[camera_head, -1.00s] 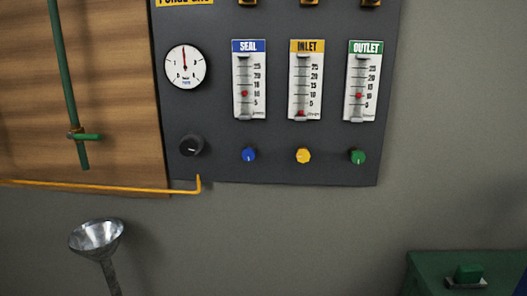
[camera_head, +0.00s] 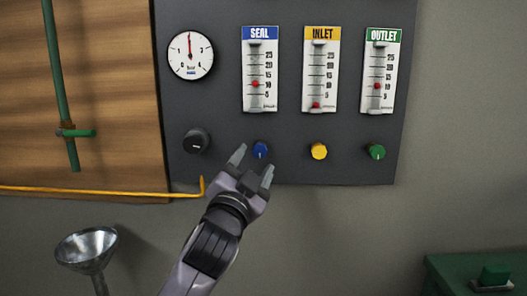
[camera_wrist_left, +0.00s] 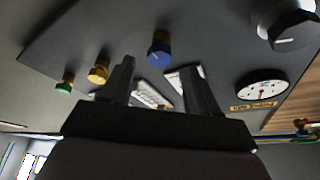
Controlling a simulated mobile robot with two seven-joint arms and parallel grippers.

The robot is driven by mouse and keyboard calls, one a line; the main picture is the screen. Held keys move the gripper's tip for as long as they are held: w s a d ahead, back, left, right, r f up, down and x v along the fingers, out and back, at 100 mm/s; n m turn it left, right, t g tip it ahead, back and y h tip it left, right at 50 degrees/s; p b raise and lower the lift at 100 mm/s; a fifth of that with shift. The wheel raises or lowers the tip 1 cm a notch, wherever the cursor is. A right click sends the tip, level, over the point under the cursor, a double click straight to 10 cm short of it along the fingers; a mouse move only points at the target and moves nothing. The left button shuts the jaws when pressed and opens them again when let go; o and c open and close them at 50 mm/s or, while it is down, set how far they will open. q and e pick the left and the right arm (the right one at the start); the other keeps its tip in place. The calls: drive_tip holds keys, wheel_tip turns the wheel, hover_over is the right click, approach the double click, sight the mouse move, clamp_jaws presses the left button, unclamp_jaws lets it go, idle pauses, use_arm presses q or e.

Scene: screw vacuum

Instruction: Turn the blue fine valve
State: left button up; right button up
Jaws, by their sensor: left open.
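The blue fine valve (camera_head: 260,150) is a small blue knob on the dark panel, below the SEAL flow gauge (camera_head: 260,70). It also shows in the left wrist view (camera_wrist_left: 159,48), blue on a brass-coloured stem. My left gripper (camera_head: 253,165) is open and empty, just below the blue knob in the head view. In the left wrist view the knob appears between and beyond the two fingers (camera_wrist_left: 157,80), apart from them. The SEAL gauge's red float sits near 10. My right gripper is not in view.
A yellow knob (camera_head: 319,151) and a green knob (camera_head: 377,152) stand right of the blue one. A black knob (camera_head: 196,141) is to its left. A yellow pipe (camera_head: 110,193) runs low at left, above a metal funnel (camera_head: 86,248).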

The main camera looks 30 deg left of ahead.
sight(259, 152)
use_arm(q)
drive_tip(key=shift+p+x, duration=0.3)
drive_tip(key=shift+x, duration=2.5)
drive_tip(key=c, duration=1)
